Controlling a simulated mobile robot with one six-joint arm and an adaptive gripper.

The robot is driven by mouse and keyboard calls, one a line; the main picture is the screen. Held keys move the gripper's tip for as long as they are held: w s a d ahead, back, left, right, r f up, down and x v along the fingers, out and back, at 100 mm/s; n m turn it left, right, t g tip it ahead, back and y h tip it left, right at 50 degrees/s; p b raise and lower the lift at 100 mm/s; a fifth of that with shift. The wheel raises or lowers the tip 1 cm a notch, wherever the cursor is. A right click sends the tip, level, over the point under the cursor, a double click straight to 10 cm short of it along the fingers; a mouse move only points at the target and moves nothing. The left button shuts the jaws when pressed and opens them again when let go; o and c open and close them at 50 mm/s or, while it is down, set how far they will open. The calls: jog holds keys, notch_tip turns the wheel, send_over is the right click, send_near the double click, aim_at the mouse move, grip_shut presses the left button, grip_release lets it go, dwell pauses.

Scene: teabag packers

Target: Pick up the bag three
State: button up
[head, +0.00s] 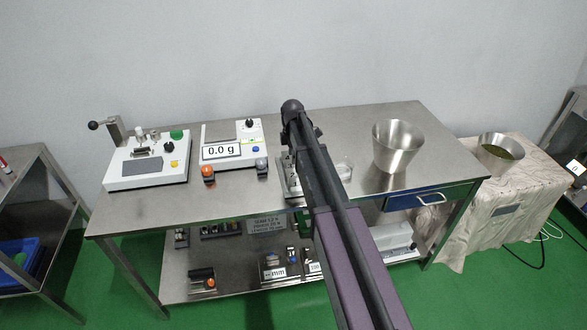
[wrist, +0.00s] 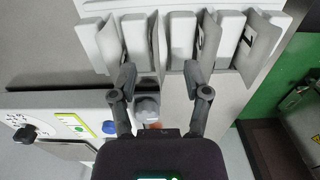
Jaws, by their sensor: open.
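Several pale grey bags stand in a row in a white rack (wrist: 100,5) at the top of the wrist view. One bag (wrist: 152,45) lies ahead of the gap between my fingers, and another bag (wrist: 208,40) is beside the right finger. The rightmost bag (wrist: 258,45) carries a dark mark. I cannot tell which bag is number three. My gripper (wrist: 160,72) is open, its fingertips close to the near ends of the bags, with nothing held. Whether the fingertips touch a bag is unclear. In the head view my arm hides most of the rack.
The steel table (head: 255,210) holds a white sealing device (head: 148,165), a scale (head: 232,150) reading 0.0 g and a steel funnel (head: 397,145). A bowl (head: 500,152) stands on the cloth-covered table at right. The scale (wrist: 60,125) lies lower left in the wrist view.

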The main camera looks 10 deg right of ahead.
jog(key=shift+f+b, duration=0.85)
jog(key=shift+f, duration=0.3)
jog(key=c, duration=0.7)
